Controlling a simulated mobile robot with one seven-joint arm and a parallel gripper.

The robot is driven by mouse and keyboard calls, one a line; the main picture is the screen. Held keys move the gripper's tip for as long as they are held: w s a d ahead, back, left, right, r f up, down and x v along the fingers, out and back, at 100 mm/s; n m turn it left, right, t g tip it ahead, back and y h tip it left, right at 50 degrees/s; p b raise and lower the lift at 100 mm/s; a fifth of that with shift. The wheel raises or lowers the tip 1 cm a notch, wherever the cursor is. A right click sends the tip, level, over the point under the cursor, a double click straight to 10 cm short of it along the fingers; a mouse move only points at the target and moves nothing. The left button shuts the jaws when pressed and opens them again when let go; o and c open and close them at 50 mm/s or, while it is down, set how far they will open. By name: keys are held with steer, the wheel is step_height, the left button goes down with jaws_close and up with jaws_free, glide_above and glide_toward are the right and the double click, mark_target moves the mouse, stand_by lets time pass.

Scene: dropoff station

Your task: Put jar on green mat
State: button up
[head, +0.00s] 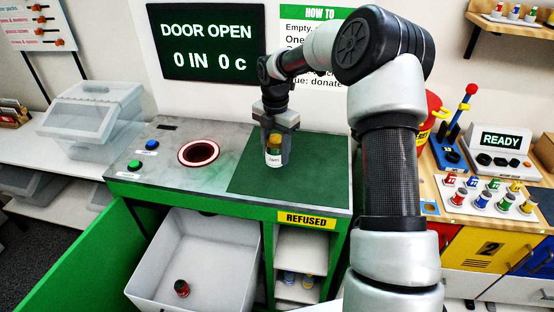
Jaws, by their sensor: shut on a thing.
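My gripper (274,134) points down over the green mat and is shut on a small jar. The jar (273,158) has a white label, an orange-yellow band and a green part near the top, and it looks upright. The green mat (310,165) lies on the right part of the grey counter. In the picture the jar overlaps the mat; whether its base touches the mat is hard to tell. The gripper's fingers hide the jar's sides.
A round red-rimmed hole (199,152) and blue and green buttons (152,144) are left of the mat. Below, an open white bin (190,262) holds a red-topped jar (181,288). The REFUSED shelf (302,245) holds jars. A console (497,148) stands right.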

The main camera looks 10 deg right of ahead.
mark_target(276, 138)
steer(key=shift+f, duration=1.85)
steer(key=shift+f, duration=0.2)
steer(key=o, duration=1.1)
steer(key=shift+o, duration=0.2)
step_height(276, 138, up, 12)
steer(key=shift+r, duration=0.2)
